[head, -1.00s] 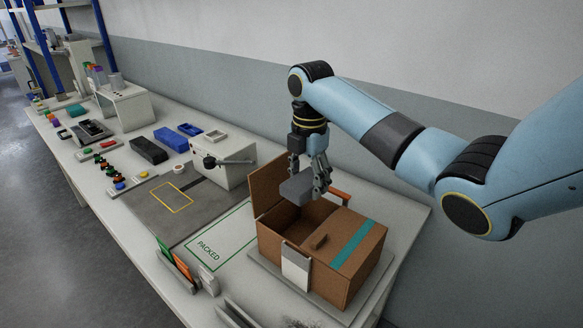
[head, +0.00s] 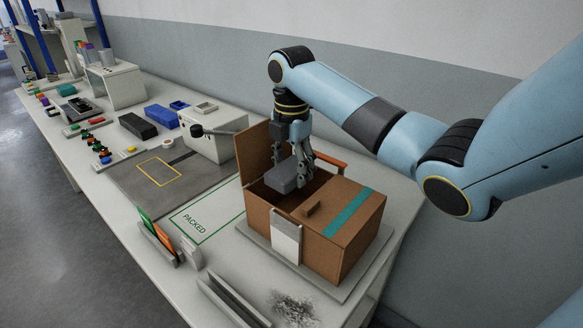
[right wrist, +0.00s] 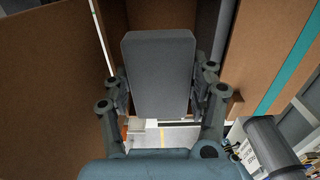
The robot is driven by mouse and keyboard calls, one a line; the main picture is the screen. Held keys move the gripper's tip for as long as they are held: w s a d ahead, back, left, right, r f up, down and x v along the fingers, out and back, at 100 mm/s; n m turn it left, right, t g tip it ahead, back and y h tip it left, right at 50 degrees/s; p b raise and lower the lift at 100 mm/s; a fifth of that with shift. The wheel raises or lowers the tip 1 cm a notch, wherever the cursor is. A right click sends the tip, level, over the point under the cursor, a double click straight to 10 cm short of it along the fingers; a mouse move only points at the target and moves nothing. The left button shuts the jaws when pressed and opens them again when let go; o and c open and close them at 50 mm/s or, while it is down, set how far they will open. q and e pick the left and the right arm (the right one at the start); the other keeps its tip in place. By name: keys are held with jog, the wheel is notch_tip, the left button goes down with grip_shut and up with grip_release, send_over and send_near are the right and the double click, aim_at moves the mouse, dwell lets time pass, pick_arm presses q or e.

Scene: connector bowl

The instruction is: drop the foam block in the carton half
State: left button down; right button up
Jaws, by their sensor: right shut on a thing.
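The grey foam block (head: 284,177) is held by my right gripper (head: 296,172) at the open half of the brown carton (head: 262,214). In the right wrist view the block (right wrist: 158,72) sits between the two fingers of the gripper (right wrist: 160,95), with brown carton walls on both sides. The block is at about the level of the carton opening in the head view; whether it touches a wall I cannot tell. The carton's other half is covered, with a teal stripe (head: 349,211). My left gripper is not in view.
An upright carton flap (head: 257,150) stands behind the opening. A white card (head: 286,240) leans on the carton's front. A grey machine (head: 212,145) stands to the left. The mat marked PACKED (head: 210,208) is clear.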

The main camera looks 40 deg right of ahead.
jog(key=o, duration=1)
notch_tip(320, 180, up, 8)
jog(key=shift+f, duration=0.2)
jog(key=shift+a, duration=0.1)
dwell(0.3)
